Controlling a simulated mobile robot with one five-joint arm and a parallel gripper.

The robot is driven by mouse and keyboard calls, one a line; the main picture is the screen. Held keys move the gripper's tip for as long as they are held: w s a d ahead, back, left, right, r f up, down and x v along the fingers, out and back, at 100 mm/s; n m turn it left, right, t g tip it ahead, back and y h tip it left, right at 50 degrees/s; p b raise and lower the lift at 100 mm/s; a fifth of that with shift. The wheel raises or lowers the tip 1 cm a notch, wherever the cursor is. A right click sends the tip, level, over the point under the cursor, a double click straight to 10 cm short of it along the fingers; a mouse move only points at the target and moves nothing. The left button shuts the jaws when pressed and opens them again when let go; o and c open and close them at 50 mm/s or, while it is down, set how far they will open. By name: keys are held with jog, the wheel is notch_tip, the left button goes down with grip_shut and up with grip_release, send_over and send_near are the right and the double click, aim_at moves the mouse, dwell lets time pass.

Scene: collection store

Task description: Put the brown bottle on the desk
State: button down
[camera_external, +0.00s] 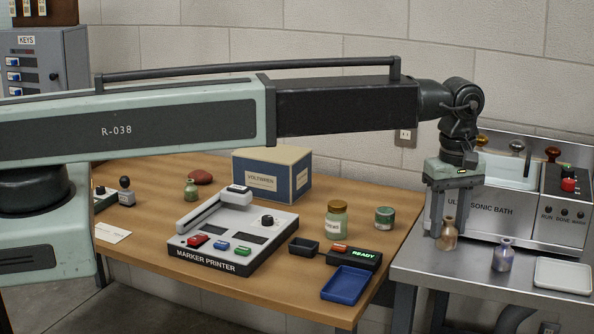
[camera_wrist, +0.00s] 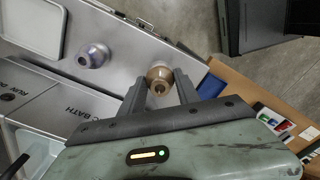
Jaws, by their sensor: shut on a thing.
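The brown bottle (camera_external: 448,235) stands upright at the left edge of the metal side table, in front of the ultrasonic bath. My gripper (camera_external: 451,222) points down over it and is shut on it. In the wrist view the bottle (camera_wrist: 160,78) sits between the two fingers of my gripper (camera_wrist: 160,88). I cannot tell whether its base touches the table. The wooden desk (camera_external: 155,262) is to the left and carries several things.
A grey-purple bottle (camera_external: 504,255) and a white tray (camera_external: 563,275) are right of my gripper, with the ultrasonic bath (camera_external: 485,212) behind. On the desk are a marker printer (camera_external: 233,235), a blue tray (camera_external: 349,284), a labelled jar (camera_external: 335,222) and a box (camera_external: 271,175).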

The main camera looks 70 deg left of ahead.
jog(key=s+a+r, duration=0.1)
jog(key=s, duration=1)
jog(key=shift+p, duration=0.45)
jog(key=shift+s, duration=0.1)
jog(key=w+a+f+n+b, duration=0.2)
jog(key=w+a, duration=0.2)
jog(key=a, duration=0.5)
jog(key=w+a+f+n+b, duration=0.1)
jog(key=w+a, duration=0.2)
jog(key=a, duration=0.6)
jog(key=w+a+f+n+b, duration=0.2)
jog(key=w+a, duration=0.2)
jog(key=a, duration=0.4)
jog(key=a+f+n+b, duration=0.2)
jog(key=a, duration=1.2)
jog(key=s+a+f+n+b, duration=0.1)
jog(key=a+n, duration=0.2)
jog(key=a, duration=1.2)
jog(key=shift+s+f+b, duration=0.2)
jog(key=shift+f+b, duration=0.15)
jog(key=shift+f, duration=0.1)
